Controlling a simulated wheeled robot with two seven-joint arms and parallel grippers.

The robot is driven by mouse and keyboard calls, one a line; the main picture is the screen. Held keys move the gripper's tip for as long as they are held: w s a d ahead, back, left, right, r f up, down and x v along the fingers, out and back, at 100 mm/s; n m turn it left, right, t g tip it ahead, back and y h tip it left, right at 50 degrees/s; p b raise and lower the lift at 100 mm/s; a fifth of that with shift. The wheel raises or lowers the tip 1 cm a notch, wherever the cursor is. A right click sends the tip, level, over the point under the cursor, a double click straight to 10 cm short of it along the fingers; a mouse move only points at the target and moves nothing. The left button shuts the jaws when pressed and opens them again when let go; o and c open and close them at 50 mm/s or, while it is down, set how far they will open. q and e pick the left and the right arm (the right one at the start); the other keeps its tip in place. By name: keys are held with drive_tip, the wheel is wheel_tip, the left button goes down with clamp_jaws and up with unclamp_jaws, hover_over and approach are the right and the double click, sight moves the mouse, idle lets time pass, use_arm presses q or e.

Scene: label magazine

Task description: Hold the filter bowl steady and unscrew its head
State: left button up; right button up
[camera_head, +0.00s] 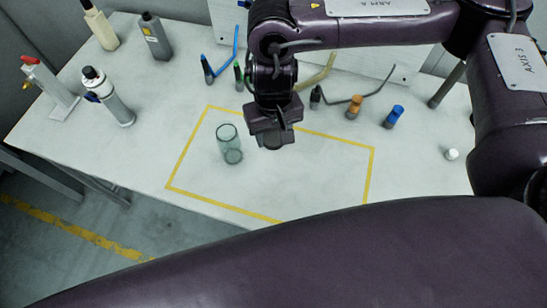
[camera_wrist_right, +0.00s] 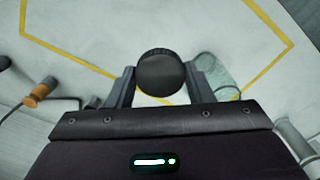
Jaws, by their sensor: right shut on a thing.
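The filter bowl is a clear greenish cylinder (camera_head: 229,145) standing upright inside a yellow outline on the white table. No gripper touches it. Its top shows no head on it. My right gripper (camera_head: 270,132) is just right of the bowl in the head view, above the table. In the right wrist view, its fingers (camera_wrist_right: 160,85) are shut on a round black piece, the filter head (camera_wrist_right: 160,73), apart from the bowl. The bowl also shows in that view (camera_wrist_right: 217,75), partly hidden behind a finger. My left gripper is not in view.
Bottles (camera_head: 156,37) and a spray can (camera_head: 108,96) stand at the left. A clamp-like stand (camera_head: 48,87) is near the left edge. Orange (camera_head: 353,107) and blue (camera_head: 394,116) fittings and a small white cap (camera_head: 451,154) lie at the right. The yellow outline (camera_head: 195,142) is otherwise clear.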

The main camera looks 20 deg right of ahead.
wheel_tip(320, 180, down, 6)
drive_tip(key=b, duration=0.2)
hover_over(274, 168)
wheel_tip(274, 168, down, 5)
drive_tip(key=shift+r, duration=0.1)
drive_tip(key=shift+w+f, duration=0.1)
drive_tip(key=shift+f, duration=0.2)
drive_tip(key=shift+f+b, duration=0.25)
drive_tip(key=shift+b, duration=0.1)
wheel_tip(274, 168, down, 3)
drive_tip(key=shift+a+r+b, duration=0.1)
drive_tip(key=shift+r+b, duration=0.05)
drive_tip(key=shift+b, duration=0.4)
drive_tip(key=shift+f, duration=0.3)
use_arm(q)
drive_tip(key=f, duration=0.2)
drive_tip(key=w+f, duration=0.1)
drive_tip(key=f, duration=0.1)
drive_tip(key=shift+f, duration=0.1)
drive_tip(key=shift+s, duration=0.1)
